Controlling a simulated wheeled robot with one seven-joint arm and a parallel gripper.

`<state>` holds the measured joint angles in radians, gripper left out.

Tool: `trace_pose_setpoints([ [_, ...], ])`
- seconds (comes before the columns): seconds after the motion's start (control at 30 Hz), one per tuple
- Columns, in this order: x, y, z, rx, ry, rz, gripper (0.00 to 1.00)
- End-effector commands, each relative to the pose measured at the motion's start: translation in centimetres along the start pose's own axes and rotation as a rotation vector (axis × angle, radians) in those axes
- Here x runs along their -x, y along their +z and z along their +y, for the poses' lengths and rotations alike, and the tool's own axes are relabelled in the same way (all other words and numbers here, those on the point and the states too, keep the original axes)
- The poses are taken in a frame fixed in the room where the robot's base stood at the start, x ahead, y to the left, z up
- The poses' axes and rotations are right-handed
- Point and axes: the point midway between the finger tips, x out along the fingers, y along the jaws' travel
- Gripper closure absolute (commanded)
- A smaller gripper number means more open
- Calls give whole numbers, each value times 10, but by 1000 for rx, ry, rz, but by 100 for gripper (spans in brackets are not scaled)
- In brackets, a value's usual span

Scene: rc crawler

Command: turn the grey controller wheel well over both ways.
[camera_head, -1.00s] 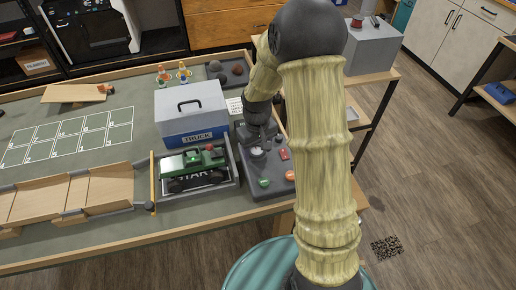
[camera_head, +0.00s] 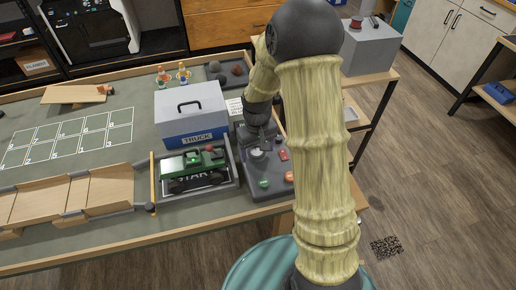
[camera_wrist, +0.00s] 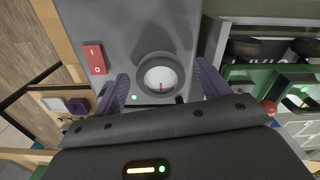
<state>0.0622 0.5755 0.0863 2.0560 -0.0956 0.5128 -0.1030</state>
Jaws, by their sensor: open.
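The grey controller wheel (camera_wrist: 160,78) is a round knob with a white face and a red mark pointing toward the bottom of the wrist view. It sits on the grey control box (camera_wrist: 127,22), and in the head view the wheel (camera_head: 257,154) shows just below my gripper (camera_head: 259,145). In the wrist view my gripper (camera_wrist: 160,72) is open, with one purple-grey finger on each side of the wheel. Gaps show between the fingers and the wheel's rim. How far the fingertips reach down beside it I cannot tell.
A red rocker switch (camera_wrist: 95,58) sits left of the wheel. The box also has a green button (camera_head: 264,183) and an orange button (camera_head: 290,176). The green crawler truck (camera_head: 195,165) stands in its start bay to the left, below a grey TRUCK case (camera_head: 190,105).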

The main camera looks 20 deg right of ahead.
Motion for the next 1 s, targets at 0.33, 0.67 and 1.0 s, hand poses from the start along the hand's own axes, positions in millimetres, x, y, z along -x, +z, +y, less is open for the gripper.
trace_pose_setpoints([
  [0.33, 29, -1, 0, -1, 1, 4, 25],
  [0.67, 94, -1, 0, 0, 1, 5, 25],
  [1.0, 158, -1, 0, -2, 1, 4, 25],
])
